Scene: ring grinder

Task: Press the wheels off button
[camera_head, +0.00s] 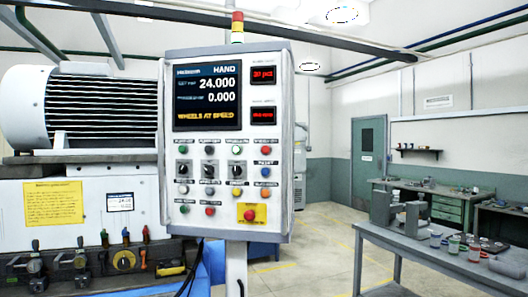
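The grey control panel (228,145) stands upright on a post in the middle of the head view. Its screen (208,97) reads HAND, 24.000, 0.000 and WHEELS AT SPEED. Below are rows of small buttons and knobs. Red buttons show at upper right (266,150) and bottom middle (210,210). A green button (184,209) is at bottom left. A large red mushroom button (250,214) sits on a yellow plate at bottom right. The small labels are too blurred to tell which button is wheels off. My gripper is not in view.
The grinder's white ribbed motor housing (75,107) and a row of levers (124,260) are at left. A grey bench (420,251) with a fixture and several small jars stands at lower right. Open floor (325,250) lies between panel and bench.

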